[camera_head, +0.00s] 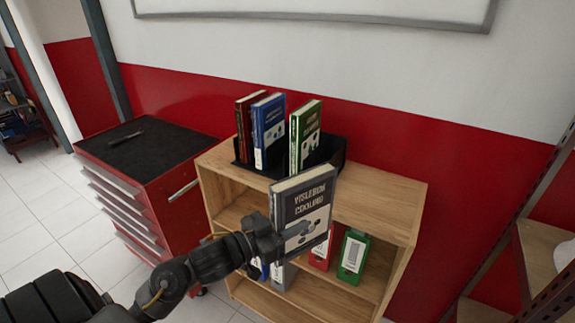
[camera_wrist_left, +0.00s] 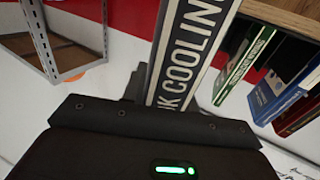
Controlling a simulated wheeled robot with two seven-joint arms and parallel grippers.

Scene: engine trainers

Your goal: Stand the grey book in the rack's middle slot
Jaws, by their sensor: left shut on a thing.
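The grey book (camera_head: 305,208) is in the grasp of my left gripper (camera_head: 266,236), which is shut on its lower left side. The book is upright, slightly tilted, in front of the wooden shelf. In the left wrist view the grey book (camera_wrist_left: 190,50) rises from the gripper with its lettered spine showing. The black rack (camera_head: 336,152) stands on the shelf top behind the book. It holds a dark red book and a blue book (camera_head: 269,130) at the left and a green book (camera_head: 305,135) at the right, with a gap between blue and green. My right gripper is not in view.
The wooden shelf (camera_head: 385,197) has red and green binders (camera_head: 353,257) on a lower level. A red tool cabinet (camera_head: 150,175) stands at the left. A red and white wall is close behind the rack. The shelf top right of the rack is clear.

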